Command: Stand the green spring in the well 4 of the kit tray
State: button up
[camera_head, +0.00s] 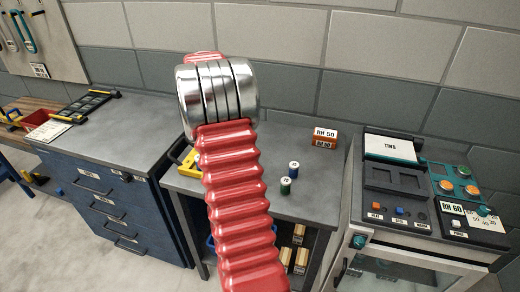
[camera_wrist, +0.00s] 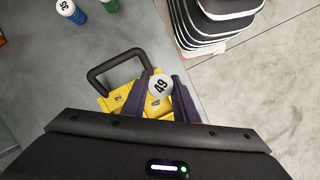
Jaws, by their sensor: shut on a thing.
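The yellow kit tray (camera_wrist: 113,101) with a black loop handle lies on the grey bench in the wrist view; a 2 shows on it, and well 4 cannot be made out. My gripper (camera_wrist: 160,90) is over it, its dark fingers shut on a round piece (camera_wrist: 159,86) with a white top marked 49. The piece's side colour is hidden, as is whether its foot touches the tray. In the head view my red arm hides the gripper and most of the tray (camera_head: 184,158). A green spring (camera_head: 285,187) with a white top stands on the bench right of my arm.
A blue spring (camera_head: 293,170) stands just behind the green one. A small orange box (camera_head: 324,138) marked RH 50 is farther back. A control unit (camera_head: 400,190) stands at right, a blue drawer cabinet (camera_head: 110,205) at left. The bench around the springs is clear.

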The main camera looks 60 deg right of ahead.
jog(key=w+a+f+n, duration=0.1)
jog(key=w+a+f, duration=0.1)
jog(key=w+a, duration=0.65)
jog(key=w+a+f, duration=0.1)
jog(key=w+a, duration=0.5)
jog(key=a, duration=0.5)
jog(key=w+a+f+n, duration=0.1)
jog(key=a+f, duration=0.1)
jog(key=a, duration=0.8)
jog(key=w+a+f+n+h, duration=0.1)
jog(key=w+a+n, duration=0.1)
jog(key=a, duration=0.7)
jog(key=shift+w+a+f+g+h, duration=0.3)
jog(key=shift+a+f, duration=0.05)
jog(key=shift+a, duration=0.05)
jog(key=shift+s, duration=0.1)
